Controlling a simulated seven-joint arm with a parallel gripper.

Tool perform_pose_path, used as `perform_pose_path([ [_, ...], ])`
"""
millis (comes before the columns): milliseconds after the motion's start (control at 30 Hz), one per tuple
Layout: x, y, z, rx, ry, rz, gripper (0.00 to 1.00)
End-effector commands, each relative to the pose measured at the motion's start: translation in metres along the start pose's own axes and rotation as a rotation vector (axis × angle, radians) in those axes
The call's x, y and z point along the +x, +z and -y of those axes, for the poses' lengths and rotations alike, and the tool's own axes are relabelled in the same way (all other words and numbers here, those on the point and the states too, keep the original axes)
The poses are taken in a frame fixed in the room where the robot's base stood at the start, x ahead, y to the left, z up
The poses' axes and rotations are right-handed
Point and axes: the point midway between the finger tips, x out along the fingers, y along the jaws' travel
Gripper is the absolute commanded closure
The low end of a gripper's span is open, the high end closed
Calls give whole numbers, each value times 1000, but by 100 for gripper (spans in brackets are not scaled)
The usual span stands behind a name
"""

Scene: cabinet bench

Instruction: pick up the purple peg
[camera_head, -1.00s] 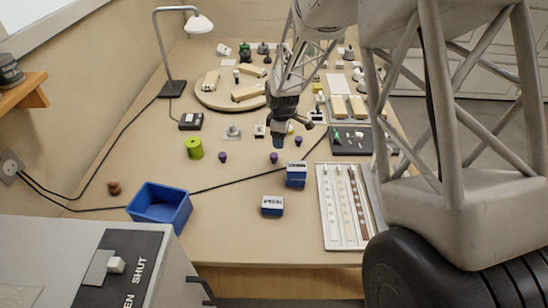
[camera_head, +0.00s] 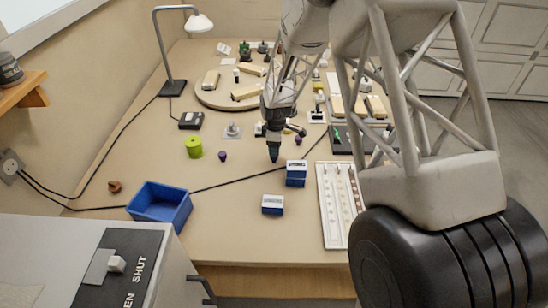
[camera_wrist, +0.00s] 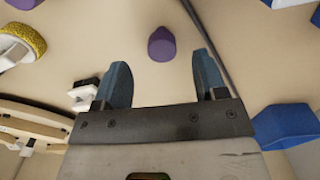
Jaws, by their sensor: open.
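In the wrist view a purple peg (camera_wrist: 161,44) stands on the table, just ahead of and between my two open fingers, touching neither as far as I can see. My gripper (camera_wrist: 161,62) is open and empty. In the head view my gripper (camera_head: 273,152) points down over the middle peg's spot and hides most or all of that peg. Another purple peg (camera_head: 222,156) stands to its left, and a third purple peg (camera_head: 298,140) stands to its right and farther back. Part of a purple thing (camera_wrist: 22,3) shows at the wrist view's top left.
Blue-and-white blocks (camera_head: 296,175) (camera_head: 272,205) stand in front of my gripper. A black cable (camera_head: 235,183) crosses the table nearby. A blue bin (camera_head: 160,205) and a green cylinder (camera_head: 194,147) are to the left. A white slotted tray (camera_head: 335,205) lies to the right.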

Motion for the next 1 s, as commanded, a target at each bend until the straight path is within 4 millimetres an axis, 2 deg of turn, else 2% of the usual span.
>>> perform_pose_path([
  [567,11,0,0,0,0,0,35],
  [1000,53,-2,2,0,-1,0,35],
])
